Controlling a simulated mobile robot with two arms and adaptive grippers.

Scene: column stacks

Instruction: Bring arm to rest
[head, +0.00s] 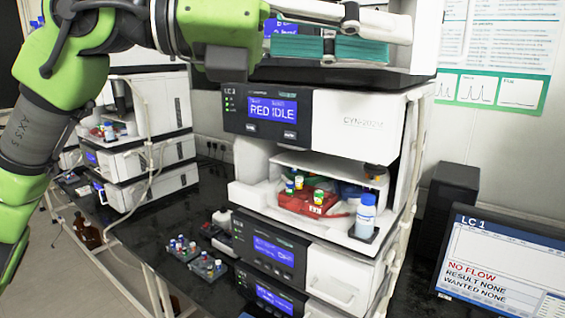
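My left arm comes in from the left, green and grey, and bends at the top of the head view. My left gripper (375,25) is at the top centre, in front of the upper part of the near instrument stack (360,122). It is seen from the side and partly cut by the top edge, so its opening is unclear. My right gripper is not in view.
The stack has an open bay with a red tray (307,203) and a blue-capped bottle (366,216). A monitor (500,262) reading "NO FLOW" is at the right. Vial racks (207,266) stand on the dark bench (150,236). Another stack (150,170) is at the left.

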